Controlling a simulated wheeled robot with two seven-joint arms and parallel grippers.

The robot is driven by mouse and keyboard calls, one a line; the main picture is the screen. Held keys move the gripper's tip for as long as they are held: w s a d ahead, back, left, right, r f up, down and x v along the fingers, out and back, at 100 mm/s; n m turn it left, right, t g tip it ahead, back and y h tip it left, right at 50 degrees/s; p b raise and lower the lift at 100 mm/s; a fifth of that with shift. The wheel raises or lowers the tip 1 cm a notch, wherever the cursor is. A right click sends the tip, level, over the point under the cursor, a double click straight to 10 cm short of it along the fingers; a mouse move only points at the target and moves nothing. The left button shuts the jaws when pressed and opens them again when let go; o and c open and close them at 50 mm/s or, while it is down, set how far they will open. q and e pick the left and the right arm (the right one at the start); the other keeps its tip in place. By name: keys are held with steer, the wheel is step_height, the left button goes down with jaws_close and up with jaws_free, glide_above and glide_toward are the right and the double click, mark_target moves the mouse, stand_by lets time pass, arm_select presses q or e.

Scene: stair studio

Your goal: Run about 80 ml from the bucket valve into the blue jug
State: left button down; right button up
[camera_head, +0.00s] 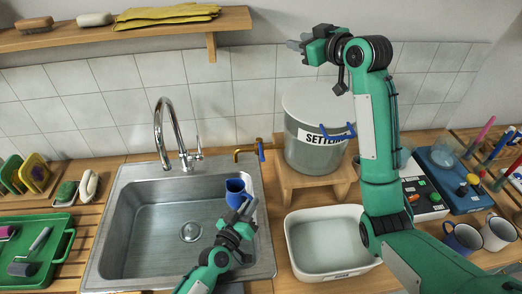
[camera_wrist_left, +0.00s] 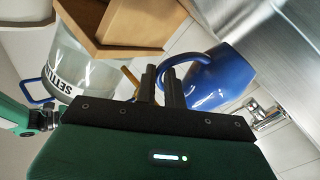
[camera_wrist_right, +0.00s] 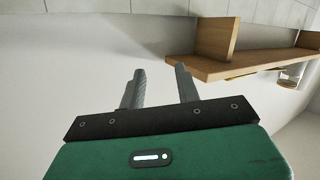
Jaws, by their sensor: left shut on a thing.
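The blue jug (camera_head: 234,188) is held over the right part of the sink. My left gripper (camera_head: 244,210) is shut on its handle; the left wrist view shows the jug (camera_wrist_left: 215,82) and the fingers (camera_wrist_left: 163,84) at the handle. The grey bucket (camera_head: 312,155), labelled "SETTL…", stands on a wooden stand. Its brass valve (camera_head: 246,151) with a blue lever points left over the sink edge. The jug appears below the valve spout; exact alignment is unclear. The jug's contents and any flow are not visible. My right gripper (camera_head: 300,43) is open and empty, raised near the wall.
The steel sink (camera_head: 130,225) has a tall faucet (camera_head: 163,130) at its back. A white basin (camera_head: 330,215) stands below the bucket. Two mugs (camera_head: 463,238) and a blue device (camera_head: 445,175) stand at right. A wooden shelf (camera_head: 120,35) hangs above the sink. A green tray (camera_head: 40,245) lies at left.

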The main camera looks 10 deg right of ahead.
steer(key=s+a+f+n+g+h, duration=0.1)
steer(key=s+a+f+n+g, duration=0.1)
steer(key=s+a+f+n, duration=0.25)
steer(key=s+a+f+n+g+h, duration=0.1)
steer(key=s+a+f+n+h, duration=0.15)
steer(key=a+f, duration=0.4)
steer(key=n+t+h, duration=0.4)
steer(key=n+t, duration=0.3)
steer(key=n, duration=1.2)
glide_toward(260, 142)
steer(key=w, duration=0.6)
steer(key=shift+w+f, duration=0.15)
steer(key=shift+w, duration=0.25)
steer(key=shift+c, duration=0.4)
jaws_close()
